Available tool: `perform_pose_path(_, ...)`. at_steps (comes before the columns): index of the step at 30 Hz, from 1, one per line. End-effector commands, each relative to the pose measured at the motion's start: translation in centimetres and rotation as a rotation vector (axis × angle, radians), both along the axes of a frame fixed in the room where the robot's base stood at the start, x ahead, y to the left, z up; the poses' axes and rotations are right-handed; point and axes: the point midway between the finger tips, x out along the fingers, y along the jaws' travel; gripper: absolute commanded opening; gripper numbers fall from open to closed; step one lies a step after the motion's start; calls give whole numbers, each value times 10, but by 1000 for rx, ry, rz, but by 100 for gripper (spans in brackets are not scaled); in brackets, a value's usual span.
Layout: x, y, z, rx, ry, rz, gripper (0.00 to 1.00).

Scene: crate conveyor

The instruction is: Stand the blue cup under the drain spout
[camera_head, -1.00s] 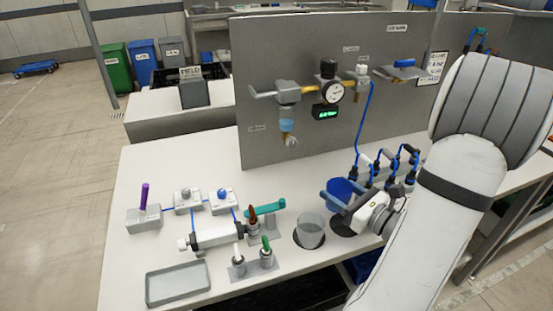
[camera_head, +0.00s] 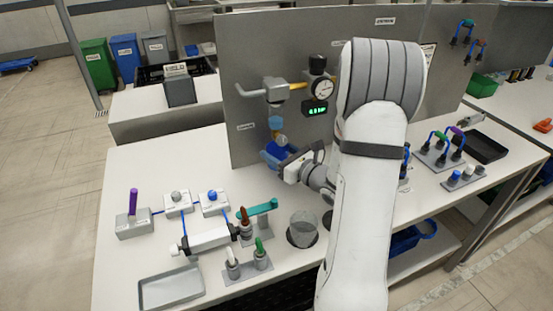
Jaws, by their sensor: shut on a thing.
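The blue cup (camera_head: 275,151) is held in my gripper (camera_head: 281,156), whose jaws are shut on it. The cup looks upright, close to the grey panel and above the white bench. It overlaps the lower end of the drain spout (camera_head: 280,138) under the filter bowl (camera_head: 275,122). I cannot tell whether the cup is directly under the spout or in front of it, nor whether its base touches the bench. My arm hides part of the panel and the bench to the right.
A valve assembly (camera_head: 205,238), a grey tray (camera_head: 171,288) and several small fittings fill the front left bench. A gauge (camera_head: 322,89) sits on the panel (camera_head: 243,60). Bench between the panel and fittings is clear.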

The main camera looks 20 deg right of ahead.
Motion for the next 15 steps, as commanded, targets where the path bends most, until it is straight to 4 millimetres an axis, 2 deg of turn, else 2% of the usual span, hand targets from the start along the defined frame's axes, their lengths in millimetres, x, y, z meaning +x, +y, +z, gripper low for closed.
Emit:
perform_pose_path(5, 9, 4, -3, 1, 2, -1, 31)
perform_pose_path(12, 9, 3, -32, 2, 3, -2, 31)
perform_pose_path(15, 9, 3, -36, 2, 1, -2, 31)
